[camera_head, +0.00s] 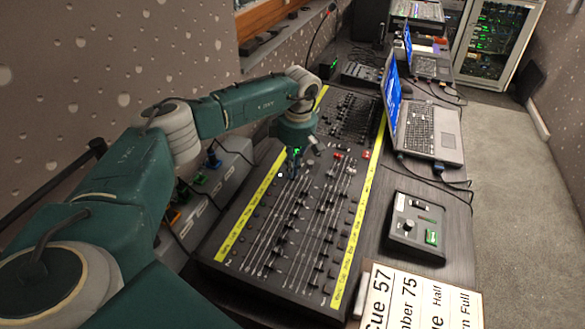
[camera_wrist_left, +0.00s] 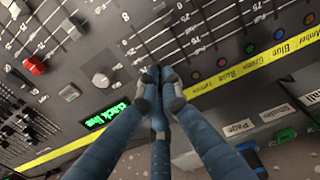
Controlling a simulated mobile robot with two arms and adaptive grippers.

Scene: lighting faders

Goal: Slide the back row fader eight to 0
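The lighting desk (camera_head: 262,262) is a dark panel with two rows of long fader slots between yellow label strips. My left gripper (camera_head: 291,168) points down over the back row, at its far end. In the left wrist view its fingertips (camera_wrist_left: 160,78) are drawn together at the ends of some fader slots, next to the yellow strip (camera_wrist_left: 225,85). I cannot see a fader cap between them. The fader under the fingertips is hidden, so I cannot tell which one is fader eight. My right gripper is not in view.
A green-lit display (camera_wrist_left: 108,114), a pale round knob (camera_wrist_left: 101,80) and a red cap (camera_wrist_left: 34,65) lie near the fingers. A laptop (camera_head: 425,130) and a small control box (camera_head: 414,226) stand right of the desk. A cue sign (camera_head: 425,300) is in front.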

